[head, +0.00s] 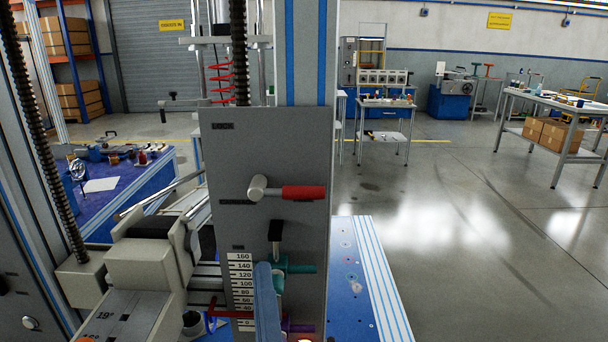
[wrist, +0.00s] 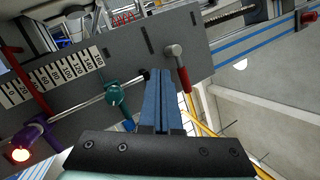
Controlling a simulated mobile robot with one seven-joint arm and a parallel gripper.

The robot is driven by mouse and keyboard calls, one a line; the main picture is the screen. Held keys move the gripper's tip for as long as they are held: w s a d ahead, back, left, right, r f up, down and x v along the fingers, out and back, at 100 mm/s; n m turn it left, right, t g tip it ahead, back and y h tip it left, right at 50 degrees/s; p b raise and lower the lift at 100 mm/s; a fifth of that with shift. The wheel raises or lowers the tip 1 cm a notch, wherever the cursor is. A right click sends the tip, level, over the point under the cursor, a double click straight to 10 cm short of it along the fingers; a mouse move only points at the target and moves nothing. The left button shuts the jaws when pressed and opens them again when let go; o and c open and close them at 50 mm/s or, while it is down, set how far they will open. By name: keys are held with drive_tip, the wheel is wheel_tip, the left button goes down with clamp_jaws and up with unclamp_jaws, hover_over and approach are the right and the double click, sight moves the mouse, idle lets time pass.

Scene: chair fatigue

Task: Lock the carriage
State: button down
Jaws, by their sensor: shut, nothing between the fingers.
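A grey upright plate (head: 225,150) with a "LOCK" label near its top stands in the middle of the head view. On it is a lever with a red grip (head: 303,192) and a pale hub; the grip points right, about level. The lever's red grip also shows in the wrist view (wrist: 184,78). My gripper (head: 263,268) has blue fingers, seen below the lever in front of the plate's lower part. In the wrist view my gripper (wrist: 158,73) is shut and empty, its tips close beside the lever. Contact cannot be told. Which part is the carriage is unclear.
Below the lever are a black-topped pin (head: 275,229), a teal knob (head: 300,268), a purple knob (head: 292,325) and a scale (head: 241,290). A red bar (head: 228,315) sticks out at lower left. Threaded columns stand left. Open floor (head: 470,220) lies right.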

sight(291, 192)
drive_tip(key=s+d+m+g+h+p, duration=0.3)
drive_tip(key=s+d+m+h+p, duration=0.1)
drive_tip(key=m+p, duration=1.2)
drive_tip(key=p, duration=0.2)
drive_tip(key=shift+s+d+r+g+h+p, duration=0.15)
drive_tip(key=shift+d+g+h+p, duration=0.15)
drive_tip(key=shift+p, duration=0.1)
drive_tip(key=shift+w+r+p, duration=0.75)
drive_tip(key=shift+w+p, duration=0.4)
drive_tip(key=shift+w, duration=0.65)
drive_tip(key=shift+w+r+p, duration=0.75)
drive_tip(key=shift+w+p, duration=0.45)
drive_tip(key=shift+w, duration=0.6)
drive_tip(key=shift+w+r+p, duration=0.75)
drive_tip(key=shift+w+p, duration=0.4)
drive_tip(key=shift+w, duration=0.65)
